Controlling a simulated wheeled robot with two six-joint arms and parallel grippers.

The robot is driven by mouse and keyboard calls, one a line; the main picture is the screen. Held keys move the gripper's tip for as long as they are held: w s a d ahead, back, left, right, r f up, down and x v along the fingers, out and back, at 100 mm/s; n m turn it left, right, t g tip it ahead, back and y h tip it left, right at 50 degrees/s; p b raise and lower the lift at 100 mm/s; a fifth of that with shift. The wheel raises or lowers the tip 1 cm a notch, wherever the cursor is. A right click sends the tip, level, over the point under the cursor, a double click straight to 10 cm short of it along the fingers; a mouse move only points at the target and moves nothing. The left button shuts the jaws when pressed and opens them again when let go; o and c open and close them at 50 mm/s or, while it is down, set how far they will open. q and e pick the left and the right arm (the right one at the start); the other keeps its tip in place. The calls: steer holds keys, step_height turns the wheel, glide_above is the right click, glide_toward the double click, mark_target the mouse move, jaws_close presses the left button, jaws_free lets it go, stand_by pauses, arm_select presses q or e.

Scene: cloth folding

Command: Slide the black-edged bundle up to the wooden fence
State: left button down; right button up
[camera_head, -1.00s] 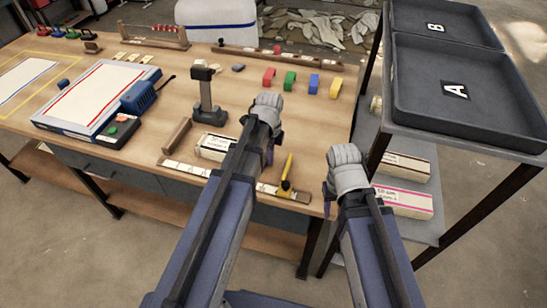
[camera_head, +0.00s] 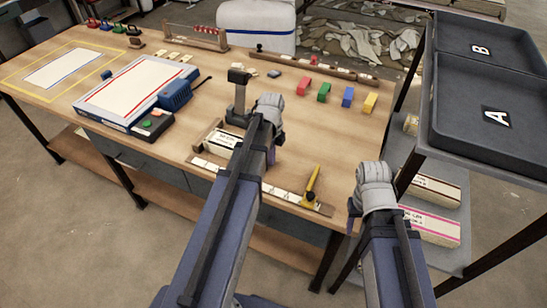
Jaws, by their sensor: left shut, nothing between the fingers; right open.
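The bundle (camera_head: 219,142) is a pale, labelled block with a dark edge on the workbench, partly hidden by my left forearm. The bundle's left end appears against the fence, though contact is hard to confirm. My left gripper (camera_head: 270,154) is shut and empty, low over the bench to the right of the bundle; its fingertips are mostly hidden by my arm. My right gripper (camera_head: 353,217) is open and empty, beyond the bench's right front edge; its fingers show only in part.
A marked strip (camera_head: 290,195) with a yellow tool (camera_head: 312,184) runs along the front edge. A black post stand (camera_head: 239,95) is behind the bundle. Coloured blocks (camera_head: 324,92) lie farther back. Trays (camera_head: 465,130) and shelved bundles (camera_head: 430,224) stand right.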

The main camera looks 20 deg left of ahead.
arm_select(q)
steer(key=shift+d, duration=1.65)
steer(key=shift+d+r+p, duration=0.4)
steer(key=shift+r+p, duration=0.15)
step_height(320, 180, up, 9)
steer(key=p, duration=0.9)
steer(key=s+d+n+y, duration=0.1)
steer(key=s+d+n, duration=1.3)
steer(key=d, duration=0.2)
steer(key=shift+s+n, duration=0.3)
steer(key=shift+s, duration=0.05)
